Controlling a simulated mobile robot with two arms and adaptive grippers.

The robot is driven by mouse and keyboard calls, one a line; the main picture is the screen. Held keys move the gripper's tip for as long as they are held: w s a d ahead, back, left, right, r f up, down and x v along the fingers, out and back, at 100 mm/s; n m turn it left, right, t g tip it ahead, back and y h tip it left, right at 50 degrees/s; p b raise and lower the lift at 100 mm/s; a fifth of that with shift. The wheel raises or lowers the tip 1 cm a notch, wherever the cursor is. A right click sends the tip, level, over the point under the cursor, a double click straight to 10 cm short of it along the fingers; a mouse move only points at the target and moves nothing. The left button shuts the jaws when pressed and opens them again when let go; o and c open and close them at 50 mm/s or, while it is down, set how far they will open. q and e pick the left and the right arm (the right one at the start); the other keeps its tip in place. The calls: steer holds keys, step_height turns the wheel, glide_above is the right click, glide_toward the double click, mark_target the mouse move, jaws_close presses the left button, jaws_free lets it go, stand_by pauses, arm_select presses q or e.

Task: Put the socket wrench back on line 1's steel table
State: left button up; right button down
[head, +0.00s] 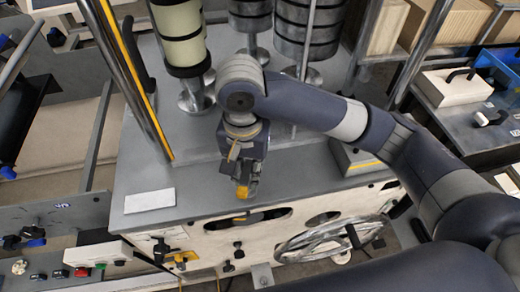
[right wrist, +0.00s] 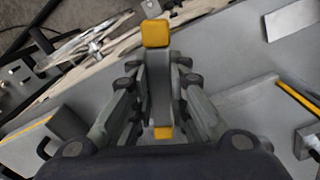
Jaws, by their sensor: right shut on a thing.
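My right gripper (head: 243,182) is over the front part of a grey steel table top (head: 190,187). It is shut on a slim grey tool with yellow ends, the socket wrench (right wrist: 158,80). In the right wrist view the wrench lies lengthwise between the two fingers (right wrist: 160,95), with the table top (right wrist: 235,70) beneath. In the head view only the wrench's yellow end (head: 242,192) shows clearly near the table's front edge. I cannot tell whether the wrench touches the table. My left gripper is not in view.
A white plate (head: 150,200) lies on the table's front left. Dark-banded rollers (head: 308,38) and a pale roller (head: 180,35) stand behind, with a yellow-striped post (head: 135,75) at left. A handwheel (head: 330,238) sits on the front face. A grey yellow-striped block (head: 358,160) is at right.

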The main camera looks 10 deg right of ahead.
steer(key=w+d+f+p, duration=0.1)
steer(key=w+d+f, duration=0.3)
steer(key=w, duration=0.4)
steer(key=shift+w+d+f+p, duration=0.2)
steer(key=shift+d+p, duration=0.2)
steer(key=c, duration=1.5)
jaws_free()
steer(key=shift+f, duration=0.2)
steer(key=shift+c, duration=0.2)
